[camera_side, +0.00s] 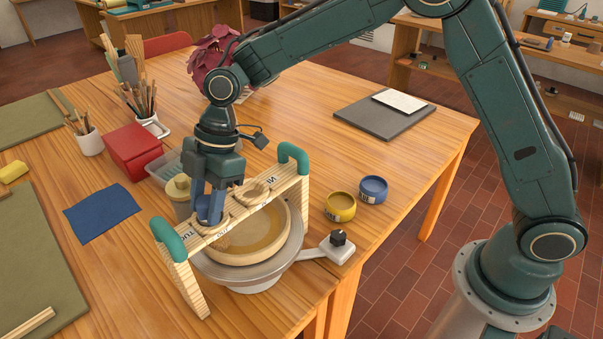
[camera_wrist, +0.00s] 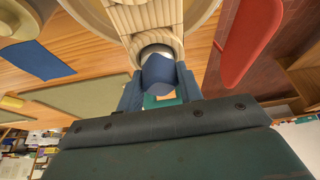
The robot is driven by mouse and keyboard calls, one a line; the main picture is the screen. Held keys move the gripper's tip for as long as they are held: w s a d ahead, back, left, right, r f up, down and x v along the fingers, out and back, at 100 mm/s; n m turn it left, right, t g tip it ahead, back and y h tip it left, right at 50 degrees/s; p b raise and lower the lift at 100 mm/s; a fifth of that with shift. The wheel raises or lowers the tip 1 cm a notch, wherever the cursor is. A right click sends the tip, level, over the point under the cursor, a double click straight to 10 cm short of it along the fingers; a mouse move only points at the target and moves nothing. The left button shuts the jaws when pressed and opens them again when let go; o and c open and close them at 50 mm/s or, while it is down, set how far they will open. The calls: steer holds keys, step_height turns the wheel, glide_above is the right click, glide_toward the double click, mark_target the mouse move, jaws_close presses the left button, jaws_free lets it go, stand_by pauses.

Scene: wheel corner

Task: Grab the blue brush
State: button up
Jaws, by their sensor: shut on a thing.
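The blue brush (camera_side: 209,210) is between the fingers of my gripper (camera_side: 213,196), at the left ring of a wooden rack (camera_side: 245,207) in the side view. Its blue top also shows between the two fingers in the wrist view (camera_wrist: 159,69), with a pale collar just beyond it. My gripper is shut on it and points down. The brush's lower part is hidden by the rack and fingers. I cannot tell whether it rests in the ring or is lifted. The rack's right ring (camera_side: 257,190) looks empty.
The rack with teal end grips (camera_side: 168,238) straddles a pottery wheel (camera_side: 250,275). A yellow jar (camera_side: 340,207) and blue jar (camera_side: 372,189) stand to its right. A red box (camera_side: 133,148), blue cloth (camera_side: 103,213) and tool cups (camera_side: 90,142) are left. The right tabletop is mostly clear.

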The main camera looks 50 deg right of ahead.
step_height(320, 180, up, 20)
steer(key=shift+f, duration=0.25)
stand_by(0.6)
steer(key=shift+r, duration=0.15)
